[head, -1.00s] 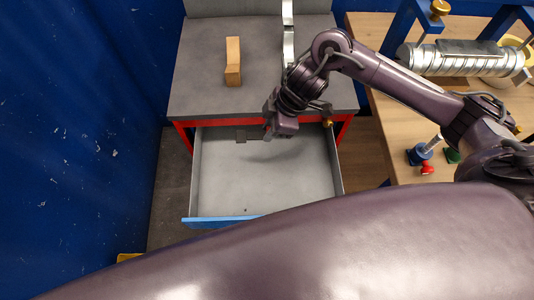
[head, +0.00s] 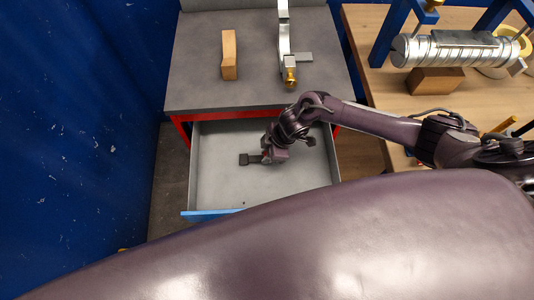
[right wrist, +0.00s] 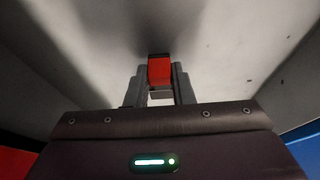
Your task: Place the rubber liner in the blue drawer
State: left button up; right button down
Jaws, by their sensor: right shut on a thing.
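The blue drawer (head: 212,215) is pulled open below the grey bench top, with a blue front edge and a pale grey inside. My right gripper (head: 262,157) reaches down into the drawer space from the right. In the right wrist view, the right gripper (right wrist: 160,88) is shut on a small red block-like piece, which I take as the rubber liner (right wrist: 160,70). The pale drawer floor lies behind it; whether the piece touches it I cannot tell. A dark patch beside the gripper in the head view may be its shadow. My left gripper is not in view.
A wooden block (head: 229,55) stands on the grey bench top (head: 200,90). A metal bracket with a brass knob (head: 291,77) is right of it. A wooden table (head: 380,100) at the right bears a spiral metal duct (head: 450,48). A blue wall (head: 75,120) closes the left side.

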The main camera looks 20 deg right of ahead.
jog(key=shift+f, duration=0.6)
jog(key=c, duration=1.3)
grip_release()
jog(key=shift+f, duration=0.1)
jog(key=shift+o, duration=0.2)
jog(key=shift+r, duration=0.3)
jog(key=v, duration=1.1)
jog(key=shift+d+r, duration=0.25)
jog(key=shift+r, duration=0.1)
